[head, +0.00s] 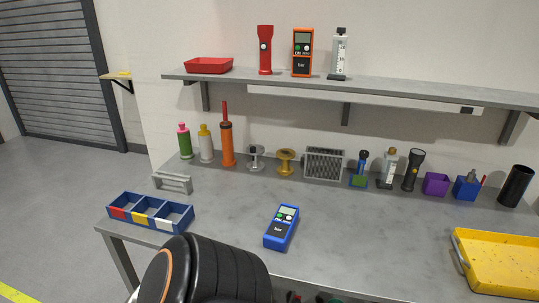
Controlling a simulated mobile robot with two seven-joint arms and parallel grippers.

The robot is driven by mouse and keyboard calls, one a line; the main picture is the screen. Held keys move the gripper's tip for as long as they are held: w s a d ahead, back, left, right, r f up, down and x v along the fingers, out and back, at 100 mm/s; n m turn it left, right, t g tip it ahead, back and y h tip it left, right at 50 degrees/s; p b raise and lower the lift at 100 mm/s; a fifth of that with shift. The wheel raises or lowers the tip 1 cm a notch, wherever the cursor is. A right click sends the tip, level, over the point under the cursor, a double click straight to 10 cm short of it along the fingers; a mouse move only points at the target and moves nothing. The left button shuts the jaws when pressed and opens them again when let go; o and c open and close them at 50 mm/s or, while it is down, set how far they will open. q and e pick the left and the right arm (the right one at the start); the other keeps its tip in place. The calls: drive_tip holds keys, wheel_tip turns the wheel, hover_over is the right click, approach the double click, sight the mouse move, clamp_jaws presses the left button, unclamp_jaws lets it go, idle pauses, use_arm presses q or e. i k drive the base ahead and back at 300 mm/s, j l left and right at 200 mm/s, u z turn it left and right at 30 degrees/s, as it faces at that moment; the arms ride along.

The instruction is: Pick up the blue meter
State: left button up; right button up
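The blue meter (281,228) lies on the grey workbench (347,235), near its front edge and a little left of the bench's middle. A thick black ribbed part of my own arm rises at the bottom, just left of and in front of the meter. Neither of my grippers can be made out in the head view.
A blue three-part tray (125,221) stands left of the meter, a yellow tray (485,285) at the right edge. Bottles, spools, torches and a purple bin (435,184) line the back. A shelf (380,92) overhangs the rear, holding an orange meter (302,53). Bench right of the blue meter is clear.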

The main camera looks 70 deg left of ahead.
sight(277, 237)
drive_tip(key=i+u, duration=0.1)
drive_tip(key=u, duration=2.5)
drive_tip(key=l, duration=0.6)
drive_tip(key=i+u, duration=0.05)
